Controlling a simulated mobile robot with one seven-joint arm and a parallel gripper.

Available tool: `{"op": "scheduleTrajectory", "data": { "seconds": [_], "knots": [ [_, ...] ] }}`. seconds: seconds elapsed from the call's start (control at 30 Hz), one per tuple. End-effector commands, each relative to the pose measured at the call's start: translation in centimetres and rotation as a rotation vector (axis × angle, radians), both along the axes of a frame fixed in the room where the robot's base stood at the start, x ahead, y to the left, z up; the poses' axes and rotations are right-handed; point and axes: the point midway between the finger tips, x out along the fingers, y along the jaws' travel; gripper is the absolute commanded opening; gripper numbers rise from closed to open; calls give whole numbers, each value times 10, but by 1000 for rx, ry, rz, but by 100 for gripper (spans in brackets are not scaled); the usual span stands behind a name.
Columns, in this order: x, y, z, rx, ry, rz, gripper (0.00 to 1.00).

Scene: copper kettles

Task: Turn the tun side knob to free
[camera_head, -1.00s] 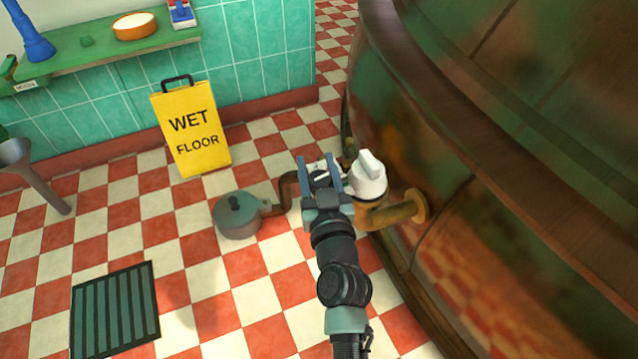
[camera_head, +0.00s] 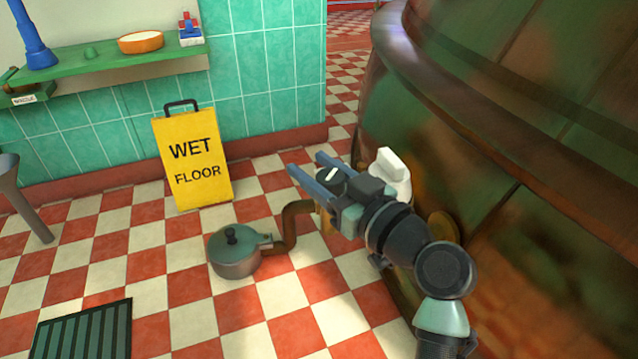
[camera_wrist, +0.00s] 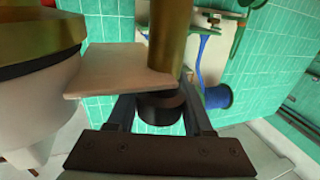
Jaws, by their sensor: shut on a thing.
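My gripper (camera_head: 308,165) has its blue-grey fingers on either side of a dark round knob (camera_head: 332,173) with a white mark on top, and is shut on it. The wrist view shows this knob as a black cylinder (camera_wrist: 160,108) between the fingers, beside a brass pipe (camera_wrist: 170,35). A white knob with a raised fin (camera_head: 391,172) stands just right of my gripper, partly hidden by it; its pale fin also shows in the wrist view (camera_wrist: 112,72). The large copper tun (camera_head: 540,230) fills the right side. I cannot tell what the knob's setting is.
A grey-green lidded pot (camera_head: 234,252) joins a brown bent pipe (camera_head: 290,228) on the checkered floor. A yellow wet floor sign (camera_head: 194,160) stands behind it. A green shelf (camera_head: 100,72) is on the wall. A floor grate (camera_head: 85,335) lies at lower left.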

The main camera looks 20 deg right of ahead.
Motion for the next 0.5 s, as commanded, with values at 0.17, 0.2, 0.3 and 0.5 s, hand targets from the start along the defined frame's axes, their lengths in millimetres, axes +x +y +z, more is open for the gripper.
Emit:
{"op": "scheduleTrajectory", "data": {
  "seconds": [0.17, 0.2, 0.3, 0.5],
  "knots": [
    [-1, 1, -2, -1, 1, 81, 0],
    [-1, 2, -2, 0, 1, 94, 0],
    [-2, 3, -2, -2, 1, 119, 0],
    [-3, 3, -1, -1, 2, 141, 0]
  ]
}}
